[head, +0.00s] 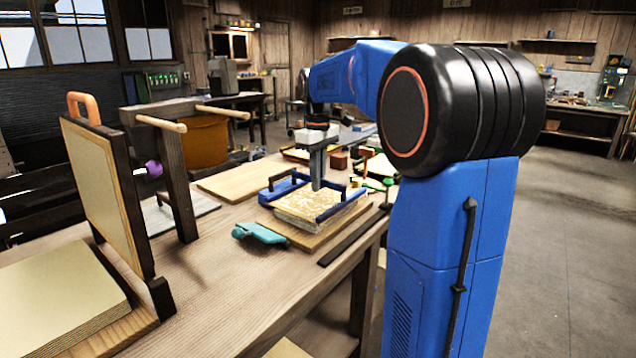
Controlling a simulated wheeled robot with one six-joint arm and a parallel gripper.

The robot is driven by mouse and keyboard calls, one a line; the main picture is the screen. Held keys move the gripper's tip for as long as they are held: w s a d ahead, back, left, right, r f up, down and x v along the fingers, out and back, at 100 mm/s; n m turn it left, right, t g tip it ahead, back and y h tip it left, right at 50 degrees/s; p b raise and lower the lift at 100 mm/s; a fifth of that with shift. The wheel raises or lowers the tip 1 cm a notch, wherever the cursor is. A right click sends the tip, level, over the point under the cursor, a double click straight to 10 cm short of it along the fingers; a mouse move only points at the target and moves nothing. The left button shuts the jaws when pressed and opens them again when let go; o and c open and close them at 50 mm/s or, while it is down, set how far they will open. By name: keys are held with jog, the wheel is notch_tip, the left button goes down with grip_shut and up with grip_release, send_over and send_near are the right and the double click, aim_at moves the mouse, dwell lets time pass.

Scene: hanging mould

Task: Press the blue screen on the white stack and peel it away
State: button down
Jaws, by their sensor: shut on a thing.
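The blue screen (343,208) is a blue frame with dark handles, lying on a pale stack in the middle of the bench. The white stack (295,221) shows as a pale layered edge under the frame, with a mottled tan and white surface inside it. It rests on a wooden board (300,239). My gripper (317,186) points straight down over the screen with its fingers shut, tips at the screen. The exact grip point is too small to make out. I cannot tell whether the frame touches the stack all round.
A teal tool (260,233) lies just left of the stack. A framed panel (105,185) with an orange handle stands at the left. A wooden rack with pegs (178,170) stands behind it. A dark strip (352,238) runs along the bench's right edge.

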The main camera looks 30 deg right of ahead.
jog(key=shift+r, duration=0.45)
jog(key=shift+r, duration=3.45)
jog(key=shift+s, duration=0.15)
